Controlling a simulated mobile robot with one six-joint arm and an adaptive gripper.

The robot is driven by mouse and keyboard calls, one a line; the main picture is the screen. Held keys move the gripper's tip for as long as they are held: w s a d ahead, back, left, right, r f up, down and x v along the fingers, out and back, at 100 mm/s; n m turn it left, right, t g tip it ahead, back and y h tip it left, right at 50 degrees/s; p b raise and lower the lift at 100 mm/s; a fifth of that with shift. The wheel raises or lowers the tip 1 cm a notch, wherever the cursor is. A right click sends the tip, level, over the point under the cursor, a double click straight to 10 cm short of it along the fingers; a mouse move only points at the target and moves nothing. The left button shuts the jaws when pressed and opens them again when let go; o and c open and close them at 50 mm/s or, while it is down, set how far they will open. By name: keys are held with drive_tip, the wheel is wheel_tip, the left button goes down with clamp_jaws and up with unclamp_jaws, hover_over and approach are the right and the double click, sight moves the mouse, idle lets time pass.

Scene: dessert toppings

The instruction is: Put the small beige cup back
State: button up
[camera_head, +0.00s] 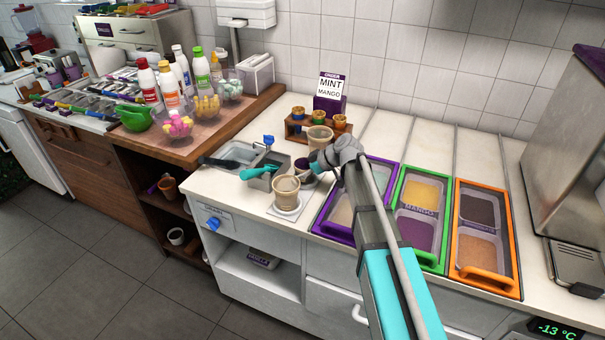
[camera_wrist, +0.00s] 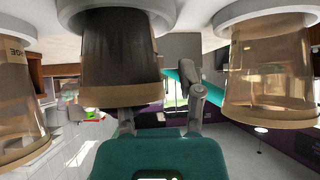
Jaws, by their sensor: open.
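In the head view, a small beige cup (camera_head: 286,190) stands upright on a white square pad near the counter's front. A second beige cup (camera_head: 320,136) stands behind it, beside my gripper (camera_head: 325,160). A purple-toned cup (camera_head: 302,167) sits between them, partly hidden by my gripper. The wrist view is upside down and shows a dark cup (camera_wrist: 120,60) between two see-through beige cups, one on the right (camera_wrist: 268,75) and one on the left (camera_wrist: 18,100). My gripper's two fingers (camera_wrist: 162,112) are apart in front of the dark cup. I cannot tell whether they touch it.
Purple, green (camera_head: 412,256) and orange (camera_head: 487,284) framed tubs lie to the right.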

drive_tip(key=shift+r, duration=0.1)
drive_tip(key=shift+d+r+p, duration=0.3)
drive_tip(key=shift+r+p, duration=0.05)
drive_tip(key=shift+p, duration=0.15)
drive_tip(key=p+v, duration=0.7)
drive_tip(key=v, duration=0.4)
drive_tip(key=shift+s+d, duration=0.1)
drive_tip(key=shift+s, duration=0.05)
idle(0.4)
